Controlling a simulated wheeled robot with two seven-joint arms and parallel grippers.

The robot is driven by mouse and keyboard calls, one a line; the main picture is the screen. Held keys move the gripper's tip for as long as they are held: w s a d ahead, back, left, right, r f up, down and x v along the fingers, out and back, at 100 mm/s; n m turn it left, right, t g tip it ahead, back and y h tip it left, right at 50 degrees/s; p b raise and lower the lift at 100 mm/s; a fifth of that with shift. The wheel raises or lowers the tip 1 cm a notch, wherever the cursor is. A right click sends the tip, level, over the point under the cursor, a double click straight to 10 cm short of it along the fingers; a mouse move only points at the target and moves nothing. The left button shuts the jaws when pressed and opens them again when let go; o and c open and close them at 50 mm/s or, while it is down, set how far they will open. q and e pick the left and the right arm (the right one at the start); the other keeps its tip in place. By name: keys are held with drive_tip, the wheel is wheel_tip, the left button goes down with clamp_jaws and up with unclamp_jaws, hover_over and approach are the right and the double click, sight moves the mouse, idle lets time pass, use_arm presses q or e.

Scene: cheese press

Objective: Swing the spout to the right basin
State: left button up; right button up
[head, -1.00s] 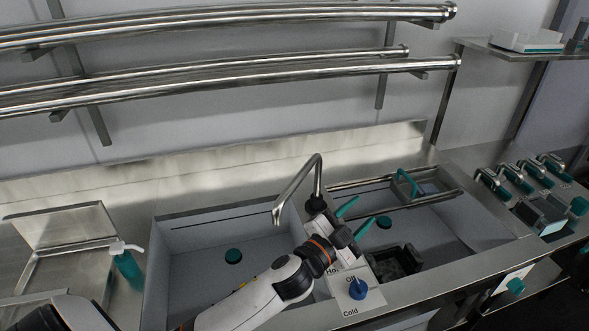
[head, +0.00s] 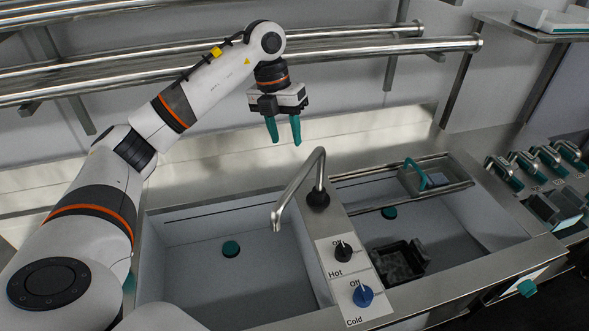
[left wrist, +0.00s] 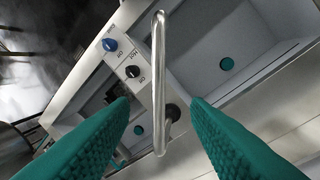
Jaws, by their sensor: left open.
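The steel spout (head: 301,182) rises from a black base on the divider between two basins. Its tip hangs over the left basin (head: 175,262). The right basin (head: 462,223) lies on the other side of the divider. My left gripper (head: 284,139) is open and empty, pointing down above and behind the spout. In the left wrist view the spout (left wrist: 158,80) shows between the two teal fingers, beyond their tips, and no contact is visible. My right gripper is not in view.
The black hot knob (head: 343,252) and blue cold knob (head: 362,295) sit on the divider. A dark square container (head: 398,262) stands in the right basin. A tray with a teal handle (head: 428,180) rests on rails over it. Steel pipes (head: 370,47) run along the wall behind my gripper.

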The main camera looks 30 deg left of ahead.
sight(295, 179)
use_arm(q)
drive_tip(key=f+p, duration=0.1)
drive_tip(key=f, duration=0.2)
drive_tip(key=d+f+p, duration=0.1)
drive_tip(key=f, duration=0.3)
drive_tip(key=d+f+p, duration=0.1)
drive_tip(key=f, duration=0.2)
drive_tip(key=shift+d+f+p, duration=0.2)
drive_tip(key=shift+f+p, duration=0.05)
drive_tip(key=shift+p, duration=0.15)
drive_tip(key=shift+f, duration=0.45)
drive_tip(key=shift+c, duration=0.3)
clamp_jaws()
